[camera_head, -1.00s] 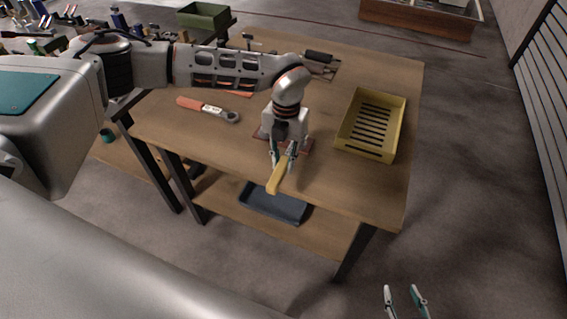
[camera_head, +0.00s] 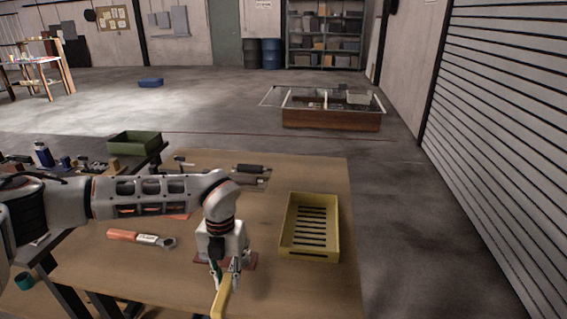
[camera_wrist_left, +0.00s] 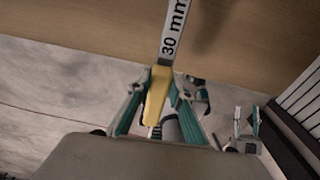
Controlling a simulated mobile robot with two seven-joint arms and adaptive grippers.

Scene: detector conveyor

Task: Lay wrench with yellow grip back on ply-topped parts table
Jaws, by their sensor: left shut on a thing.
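The wrench with the yellow grip (camera_head: 221,300) is in my left gripper (camera_head: 226,275), at the bottom of the head view. The left gripper is shut on the yellow grip, which also shows in the left wrist view (camera_wrist_left: 157,93). There the steel shaft marked "30 mm" (camera_wrist_left: 175,30) reaches over the wooden table; the wrench's head is out of frame. The ply-topped table (camera_head: 320,176) lies beneath the left arm. I cannot tell whether the wrench touches it. My right gripper (camera_wrist_left: 246,122) shows small in the left wrist view, fingers apart and empty.
A wrench with an orange grip (camera_head: 140,237) lies on the table left of my gripper. A yellow slotted tray (camera_head: 310,228) stands to its right. A dark-handled tool (camera_head: 250,168) lies at the back, and a reddish plate (camera_head: 245,261) lies beside the gripper. Bare wood lies between them.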

